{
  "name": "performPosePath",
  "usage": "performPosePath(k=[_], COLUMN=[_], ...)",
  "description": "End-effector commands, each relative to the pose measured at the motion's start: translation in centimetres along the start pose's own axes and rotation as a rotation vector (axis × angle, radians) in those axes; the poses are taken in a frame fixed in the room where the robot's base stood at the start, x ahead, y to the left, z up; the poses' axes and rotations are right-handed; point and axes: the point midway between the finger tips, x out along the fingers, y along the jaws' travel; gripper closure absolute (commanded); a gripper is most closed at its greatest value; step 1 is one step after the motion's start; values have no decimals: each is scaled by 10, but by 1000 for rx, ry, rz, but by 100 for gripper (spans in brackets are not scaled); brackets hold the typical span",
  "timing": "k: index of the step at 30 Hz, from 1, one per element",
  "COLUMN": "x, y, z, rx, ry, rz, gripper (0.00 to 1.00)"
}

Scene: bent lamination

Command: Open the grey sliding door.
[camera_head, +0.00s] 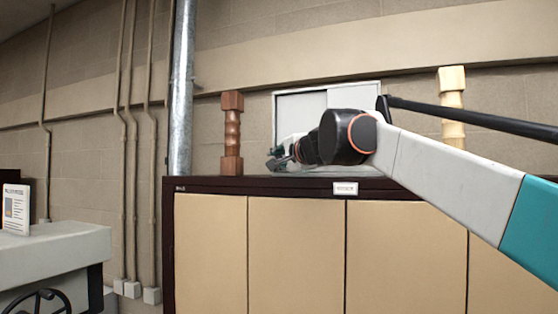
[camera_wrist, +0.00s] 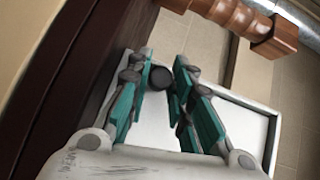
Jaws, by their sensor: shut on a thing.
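The grey sliding door (camera_head: 299,113) is the left panel of a small pale box that stands on top of a dark-framed cabinet in the head view. My gripper (camera_head: 273,160) is at the lower left of this door, with my arm coming in from the right and covering part of the box. In the wrist view my gripper (camera_wrist: 161,72) has its green-padded fingers on both sides of a dark round knob (camera_wrist: 160,78) in front of the pale panel (camera_wrist: 238,117). The jaws are shut on this knob. The exact contact is hard to see.
A reddish wooden post (camera_head: 232,135) stands left of the box and a pale wooden post (camera_head: 453,100) stands right of it, partly behind my arm. The dark cabinet top (camera_head: 205,184) lies below. A metal pipe (camera_head: 183,90) runs up the wall at left.

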Motion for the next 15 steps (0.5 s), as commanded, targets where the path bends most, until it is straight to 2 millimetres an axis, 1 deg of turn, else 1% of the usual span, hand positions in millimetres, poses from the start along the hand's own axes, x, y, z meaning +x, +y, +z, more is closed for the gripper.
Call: performPosePath(k=[2, 9, 12, 15], x=[-8, -54, -69, -78], y=[3, 14, 16, 18], z=[-10, -55, -70, -78], rx=[0, 0, 1, -1], ry=[3, 5, 3, 2], rz=[1, 2, 1, 1], gripper=[100, 100, 100, 100])
